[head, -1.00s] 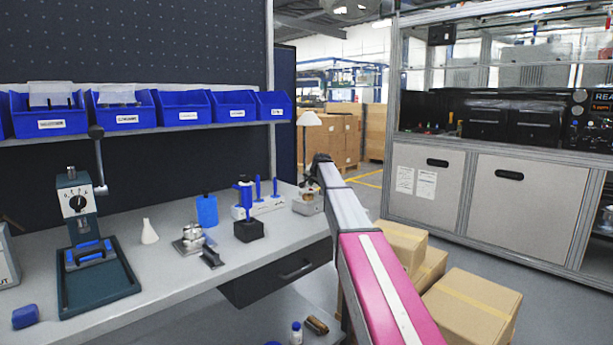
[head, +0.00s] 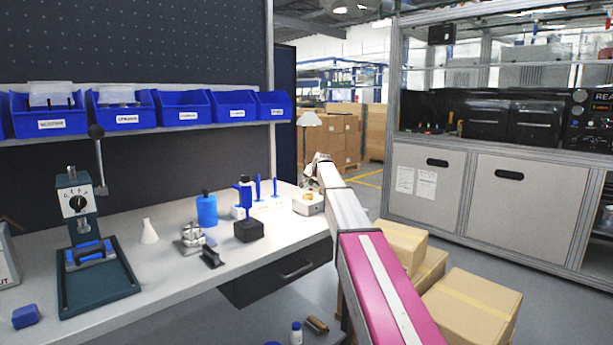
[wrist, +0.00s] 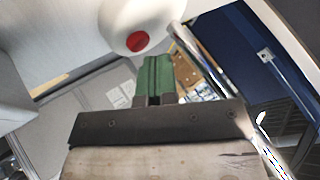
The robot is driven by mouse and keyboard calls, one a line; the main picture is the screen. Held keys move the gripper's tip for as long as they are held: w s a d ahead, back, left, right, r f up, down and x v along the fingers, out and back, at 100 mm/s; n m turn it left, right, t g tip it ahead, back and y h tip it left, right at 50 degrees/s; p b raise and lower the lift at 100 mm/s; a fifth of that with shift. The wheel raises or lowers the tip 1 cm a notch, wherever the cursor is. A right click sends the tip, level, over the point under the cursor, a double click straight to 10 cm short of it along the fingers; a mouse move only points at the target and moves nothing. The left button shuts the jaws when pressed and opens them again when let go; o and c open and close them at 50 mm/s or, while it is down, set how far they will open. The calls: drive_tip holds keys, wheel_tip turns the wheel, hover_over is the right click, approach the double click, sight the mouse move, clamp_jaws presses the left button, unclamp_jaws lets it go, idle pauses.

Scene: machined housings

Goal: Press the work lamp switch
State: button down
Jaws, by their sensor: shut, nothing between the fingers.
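The work lamp has a pale shade (head: 309,119) at the far right end of the bench, and its light box-like base (head: 311,207) stands on the bench below. The bench around the base is brightly lit. In the wrist view a round red switch button (wrist: 138,41) sits on a pale surface. My gripper's green fingers (wrist: 154,72) are shut together with nothing between them, a little below and right of the button in the picture and apart from it. In the head view my gripper (head: 316,165) is small, above the lamp base; its fingers cannot be made out.
Blue pillars on a stand (head: 266,203), a black-based blue fixture (head: 248,230) and a blue bottle (head: 207,210) stand left of the lamp. A press (head: 95,275) is at the far left. Cardboard boxes (head: 470,305) lie on the floor at right. Blue bins (head: 180,108) line the shelf.

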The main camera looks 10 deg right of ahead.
drive_tip(key=shift+r, duration=0.1)
drive_tip(key=shift+r, duration=2.95)
